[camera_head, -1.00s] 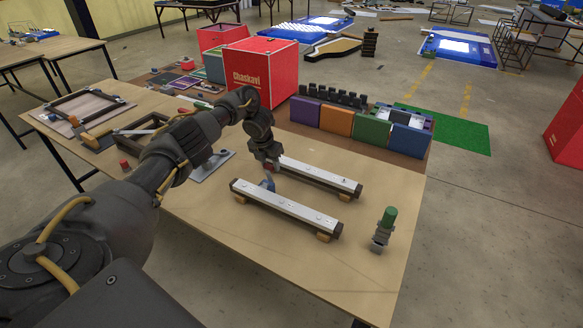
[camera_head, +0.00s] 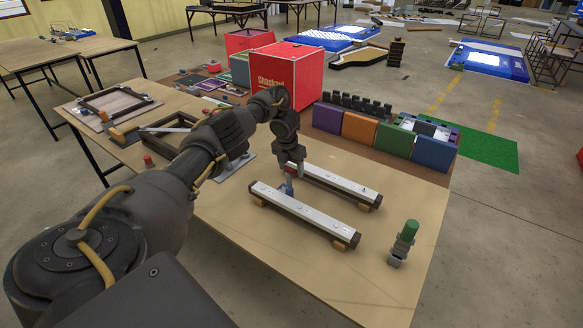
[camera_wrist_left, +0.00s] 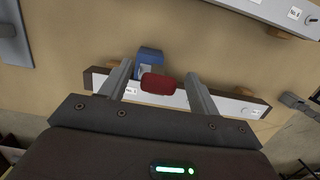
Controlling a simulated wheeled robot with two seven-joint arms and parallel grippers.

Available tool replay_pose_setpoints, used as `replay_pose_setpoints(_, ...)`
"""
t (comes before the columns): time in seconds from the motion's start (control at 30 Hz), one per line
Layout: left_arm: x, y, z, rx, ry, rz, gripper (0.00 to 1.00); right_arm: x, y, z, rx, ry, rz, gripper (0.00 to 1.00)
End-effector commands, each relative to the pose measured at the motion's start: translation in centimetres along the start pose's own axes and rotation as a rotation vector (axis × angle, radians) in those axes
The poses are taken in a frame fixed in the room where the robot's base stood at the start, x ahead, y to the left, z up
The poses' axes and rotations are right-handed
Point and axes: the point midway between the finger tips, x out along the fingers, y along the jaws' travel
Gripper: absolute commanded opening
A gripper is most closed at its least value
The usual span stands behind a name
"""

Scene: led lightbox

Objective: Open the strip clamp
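A blue strip clamp (camera_head: 288,188) with a red part (camera_head: 291,169) stands at the far edge of the nearer light-topped bar (camera_head: 305,213), near its left end. In the left wrist view, its blue body (camera_wrist_left: 150,60) lies behind the red part (camera_wrist_left: 158,83), at the bar (camera_wrist_left: 240,106). My left gripper (camera_head: 290,166) is above the clamp. In the wrist view, its two fingers (camera_wrist_left: 159,68) stand apart on either side of the red part, with a visible gap at each side. The clamp's lower part is partly hidden. My right gripper is out of view.
A second bar (camera_head: 335,184) lies parallel behind the first. A green-topped fixture (camera_head: 404,243) stands at the right of the table. Coloured blocks (camera_head: 390,138) and a red box (camera_head: 287,74) stand behind. The table's front is clear.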

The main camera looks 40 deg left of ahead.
Motion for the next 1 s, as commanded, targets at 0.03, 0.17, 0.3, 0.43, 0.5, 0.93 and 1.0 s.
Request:
replay_pose_setpoints(0.03, 0.0, 0.0, 0.0, 0.0, -0.001, 0.0, 0.62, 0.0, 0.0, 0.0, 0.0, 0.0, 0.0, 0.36)
replay_pose_setpoints(0.17, -0.1, 0.0, 0.1, 0.0, -0.002, -0.001, 0.62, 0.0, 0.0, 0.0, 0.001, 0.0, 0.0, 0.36)
replay_pose_setpoints(0.3, -1.1, 0.0, 0.2, 0.0, -0.005, -0.001, 0.62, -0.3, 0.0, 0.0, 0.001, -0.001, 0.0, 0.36)
replay_pose_setpoints(0.43, -3.3, 0.1, 0.2, 0.001, -0.006, 0.0, 0.62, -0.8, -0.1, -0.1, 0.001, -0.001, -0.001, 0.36)
replay_pose_setpoints(0.5, -5.5, 0.1, 0.3, 0.002, -0.006, 0.003, 0.62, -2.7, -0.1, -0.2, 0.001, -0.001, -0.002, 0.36)
replay_pose_setpoints(0.93, -10.7, 0.0, 0.1, 0.001, -0.002, 0.0, 0.62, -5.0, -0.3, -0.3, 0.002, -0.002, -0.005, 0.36)
replay_pose_setpoints(1.0, -10.8, 0.0, 0.1, 0.0, -0.001, 0.0, 0.62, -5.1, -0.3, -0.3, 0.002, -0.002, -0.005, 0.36)
